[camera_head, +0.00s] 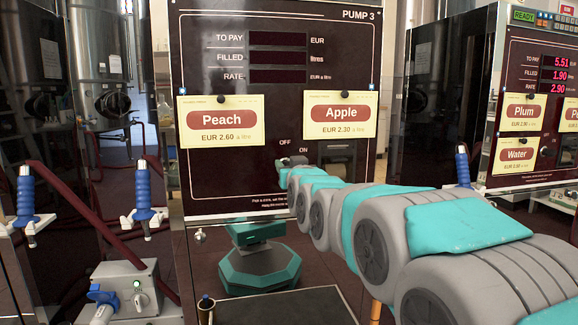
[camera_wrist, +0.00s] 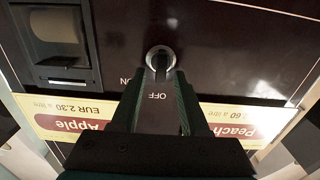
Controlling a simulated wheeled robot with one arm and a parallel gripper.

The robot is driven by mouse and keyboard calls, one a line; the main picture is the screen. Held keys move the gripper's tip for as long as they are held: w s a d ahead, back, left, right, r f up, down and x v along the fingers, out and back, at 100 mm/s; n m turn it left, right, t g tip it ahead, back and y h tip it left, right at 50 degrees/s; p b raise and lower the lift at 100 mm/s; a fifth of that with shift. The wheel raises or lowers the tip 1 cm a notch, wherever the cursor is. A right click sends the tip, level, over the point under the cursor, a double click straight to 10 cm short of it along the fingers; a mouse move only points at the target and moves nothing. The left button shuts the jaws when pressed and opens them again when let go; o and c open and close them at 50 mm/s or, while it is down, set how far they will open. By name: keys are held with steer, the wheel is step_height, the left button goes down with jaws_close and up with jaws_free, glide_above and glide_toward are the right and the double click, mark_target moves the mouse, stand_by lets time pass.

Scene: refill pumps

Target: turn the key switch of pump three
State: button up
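Pump three (camera_head: 230,175) is a dark panel labelled PUMP 3, with blank display windows. Its key switch (camera_wrist: 161,52) shows in the wrist view as a round metal ring with a dark key, which looks lined up toward the OFF mark. In that upside-down view, ON is printed to the left of the switch and OFF below it. My gripper (camera_wrist: 162,80) is at the switch, its two dark fingers apart on either side of the key; contact cannot be told. In the head view my gripper and arm hide most of the switch.
Peach (camera_head: 221,121) and Apple (camera_head: 341,117) cards hang on the panel. A dark slot unit (camera_wrist: 58,45) sits beside the switch. Another pump (camera_head: 530,100) with a lit READY display stands at right. Blue-handled nozzles (camera_head: 143,190) and a grey box (camera_head: 125,285) are at left.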

jaws_close()
stand_by(0.3)
steer(key=shift+f+m, duration=0.1)
steer(key=shift+m, duration=0.2)
steer(key=m, duration=0.3)
steer(key=m+b, duration=0.1)
steer(key=m, duration=0.3)
steer(key=d+m, duration=0.1)
steer(key=m, duration=0.3)
steer(key=shift+w+f, duration=0.15)
steer(key=shift+f, duration=0.15)
steer(key=shift+m, duration=0.3)
stand_by(0.3)
steer(key=shift+o, duration=0.2)
jaws_free()
